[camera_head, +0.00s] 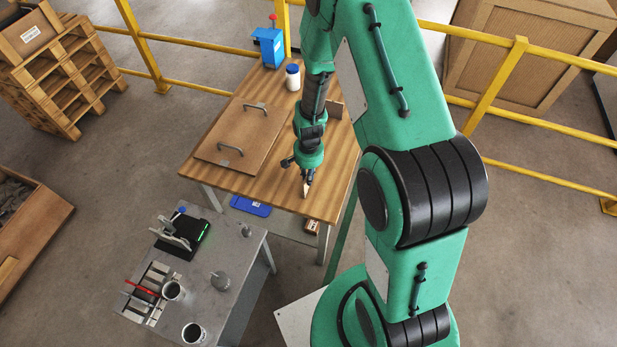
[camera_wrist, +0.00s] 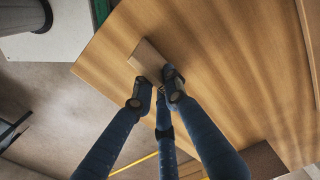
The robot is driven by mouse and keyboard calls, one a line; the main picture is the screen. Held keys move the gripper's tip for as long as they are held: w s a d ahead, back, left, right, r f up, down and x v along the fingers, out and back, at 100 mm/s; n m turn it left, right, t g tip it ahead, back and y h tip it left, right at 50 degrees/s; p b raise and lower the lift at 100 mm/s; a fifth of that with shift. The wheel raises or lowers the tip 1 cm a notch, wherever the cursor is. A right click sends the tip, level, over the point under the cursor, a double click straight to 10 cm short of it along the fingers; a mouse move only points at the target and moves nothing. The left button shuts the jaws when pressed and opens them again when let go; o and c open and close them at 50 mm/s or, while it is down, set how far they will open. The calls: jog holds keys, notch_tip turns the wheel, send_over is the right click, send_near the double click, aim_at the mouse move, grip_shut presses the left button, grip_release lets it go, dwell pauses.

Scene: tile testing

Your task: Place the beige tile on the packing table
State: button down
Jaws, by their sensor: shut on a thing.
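The beige tile (camera_head: 306,190) is small in the head view, at the tip of my gripper (camera_head: 307,180). In the wrist view the tile (camera_wrist: 147,60) shows as a flat brown piece at the fingertips of my gripper (camera_wrist: 157,91), which is shut on it. The wood-topped table (camera_head: 267,198), which looks like the packing table, lies below them. The tile is over its front part, near the front edge. I cannot tell whether the tile touches the tabletop. The fingers hide part of the tile.
A brown board with two handles (camera_head: 240,135) lies on the table's left side. A white bottle (camera_head: 293,77) and a blue device (camera_head: 270,47) stand at the back. A grey bench (camera_head: 232,262) with cups and instruments is in front. Yellow railings (camera_head: 500,80) run behind.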

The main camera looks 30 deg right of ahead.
jog(key=shift+f, duration=0.15)
jog(key=c, duration=1.8)
grip_release()
jog(key=shift+o, duration=0.2)
notch_tip(320, 180, up, 12)
jog(key=p, duration=0.2)
jog(key=shift+r, duration=0.2)
